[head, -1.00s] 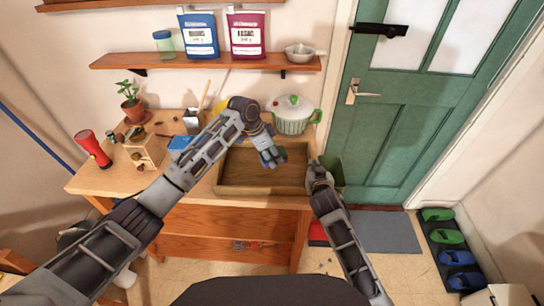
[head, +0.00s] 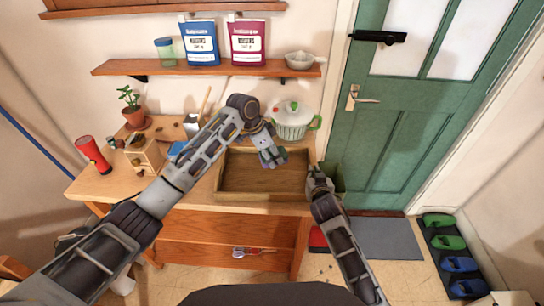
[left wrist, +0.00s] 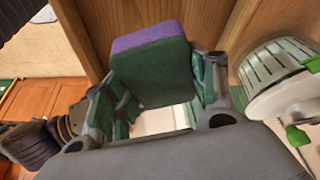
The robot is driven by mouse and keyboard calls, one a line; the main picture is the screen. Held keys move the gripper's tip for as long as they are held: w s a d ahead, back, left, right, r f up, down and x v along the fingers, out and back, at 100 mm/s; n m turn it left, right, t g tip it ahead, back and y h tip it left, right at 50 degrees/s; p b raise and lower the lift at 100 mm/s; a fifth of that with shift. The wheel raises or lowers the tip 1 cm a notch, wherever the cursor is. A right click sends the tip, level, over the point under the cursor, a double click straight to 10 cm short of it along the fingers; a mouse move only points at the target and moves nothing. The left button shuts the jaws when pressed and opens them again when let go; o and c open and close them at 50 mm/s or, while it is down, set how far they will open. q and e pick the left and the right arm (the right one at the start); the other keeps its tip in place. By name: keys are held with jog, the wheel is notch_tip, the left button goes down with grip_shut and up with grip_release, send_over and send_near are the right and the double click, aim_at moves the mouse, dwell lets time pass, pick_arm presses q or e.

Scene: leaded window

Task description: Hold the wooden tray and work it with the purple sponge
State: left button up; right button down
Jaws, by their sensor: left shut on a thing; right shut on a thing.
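The wooden tray (head: 262,184) is a shallow brown box on the worktop, at the middle of the head view. My left gripper (head: 273,160) hangs over the tray's back part, pointing down. In the left wrist view it is shut on the purple sponge (left wrist: 150,70), which has a purple layer and a dark green layer. The sponge is mostly hidden behind the fingers in the head view; I cannot tell whether it touches the tray. My right gripper (head: 318,181) is at the tray's right wall and is shut on it; its fingertips are partly hidden.
A striped lidded pot (head: 293,120) stands just behind the tray, close to my left gripper. A green bin (head: 333,172) is right of the tray. A blue item (head: 177,150), a wooden box (head: 146,155), a red flashlight (head: 93,154) and a potted plant (head: 134,112) occupy the worktop's left.

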dwell(0.3)
jog(key=c, duration=1.5)
grip_release()
jog(key=shift+o, duration=0.2)
jog(key=shift+s, duration=0.15)
jog(key=shift+v, duration=5.85)
